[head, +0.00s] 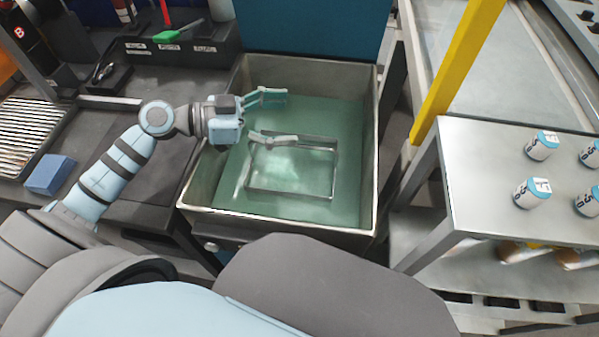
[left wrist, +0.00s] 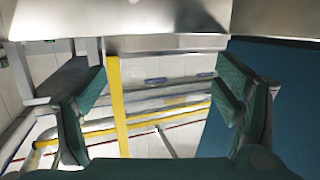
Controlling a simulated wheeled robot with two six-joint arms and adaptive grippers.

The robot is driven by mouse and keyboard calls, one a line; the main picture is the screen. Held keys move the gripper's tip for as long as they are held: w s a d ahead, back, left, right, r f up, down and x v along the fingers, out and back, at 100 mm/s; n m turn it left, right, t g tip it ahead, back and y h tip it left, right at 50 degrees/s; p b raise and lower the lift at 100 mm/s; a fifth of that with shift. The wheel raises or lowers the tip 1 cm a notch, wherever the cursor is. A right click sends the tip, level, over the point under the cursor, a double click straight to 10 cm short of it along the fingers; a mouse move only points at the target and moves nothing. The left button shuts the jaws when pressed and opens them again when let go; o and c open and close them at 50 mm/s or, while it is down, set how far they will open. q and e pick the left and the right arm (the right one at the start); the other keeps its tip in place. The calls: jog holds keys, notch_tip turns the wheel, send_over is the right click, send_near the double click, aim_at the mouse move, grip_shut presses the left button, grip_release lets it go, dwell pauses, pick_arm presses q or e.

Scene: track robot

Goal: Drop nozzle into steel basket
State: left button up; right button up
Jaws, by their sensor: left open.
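My left gripper (head: 288,118) reaches in from the left over the open tank and is open. In the left wrist view its two fingers (left wrist: 165,105) stand wide apart with nothing between them. Below it, a rectangular thin-walled steel basket (head: 333,176) sits inside the tank, in the green-tinted liquid or on the green floor. One finger overlaps the basket's far left edge in the picture; I cannot tell if they touch. I cannot make out a nozzle in either view. My right gripper is not in view.
The steel tank (head: 370,150) has raised walls, with a blue panel (head: 315,28) behind it. A yellow post (head: 455,70) and a metal table (head: 475,185) with several white cans stand at right. A blue block (head: 50,174) and a black tray (head: 180,50) lie at left.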

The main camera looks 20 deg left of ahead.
pick_arm(q)
notch_tip(320, 180, up, 10)
dwell(0.3)
